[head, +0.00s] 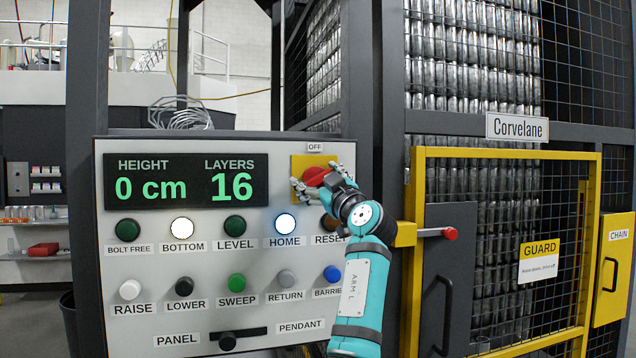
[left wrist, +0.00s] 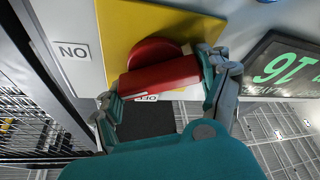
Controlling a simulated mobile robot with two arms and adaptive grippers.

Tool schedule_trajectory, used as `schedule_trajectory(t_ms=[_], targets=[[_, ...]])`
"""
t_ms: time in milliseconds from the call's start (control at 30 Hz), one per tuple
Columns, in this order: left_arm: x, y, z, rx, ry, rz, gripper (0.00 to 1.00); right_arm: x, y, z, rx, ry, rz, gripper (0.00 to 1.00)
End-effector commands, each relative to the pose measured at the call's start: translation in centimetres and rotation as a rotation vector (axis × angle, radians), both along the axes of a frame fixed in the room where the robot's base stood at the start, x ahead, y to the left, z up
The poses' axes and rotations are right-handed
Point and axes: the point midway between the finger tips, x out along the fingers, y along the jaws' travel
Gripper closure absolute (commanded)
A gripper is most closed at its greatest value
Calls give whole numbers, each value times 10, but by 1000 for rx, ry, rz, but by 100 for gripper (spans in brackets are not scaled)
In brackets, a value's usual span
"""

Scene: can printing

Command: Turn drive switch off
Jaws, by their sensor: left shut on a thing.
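The drive switch is a red rotary handle (head: 316,177) on a yellow plate (head: 300,163) at the panel's upper right. An OFF label (head: 315,147) sits above the plate. In the left wrist view the red handle (left wrist: 160,75) lies roughly crosswise, slightly tilted, and an ON label (left wrist: 73,51) shows at the left beside the yellow plate (left wrist: 125,25). That view is turned over, with OFF partly covered below the handle. My left gripper (head: 314,188) is shut on the handle, a finger at each end in the wrist view (left wrist: 160,84). My right gripper is out of view.
The panel display (head: 186,180) reads height 0 cm and layers 16. BOTTOM (head: 182,227) and HOME (head: 285,223) lamps glow white. Several buttons and a PANEL/PENDANT selector (head: 228,341) lie below. A yellow guard gate (head: 500,154) with a red-knobbed handle (head: 449,233) stands right of my arm.

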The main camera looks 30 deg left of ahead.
Motion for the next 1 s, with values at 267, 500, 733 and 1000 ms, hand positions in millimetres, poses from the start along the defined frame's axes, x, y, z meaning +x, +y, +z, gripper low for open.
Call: schedule_trajectory(t_ms=[267, 500, 733, 1000], targets=[[0, 1, 2, -172, -198, 3, 55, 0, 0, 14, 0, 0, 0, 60], [-1, 1, 2, -322, -372, 1, 55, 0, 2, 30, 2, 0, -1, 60], [-1, 2, 1, -461, -535, 1, 55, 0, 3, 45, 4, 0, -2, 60], [-1, 2, -2, -598, -694, 0, 55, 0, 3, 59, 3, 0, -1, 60]])
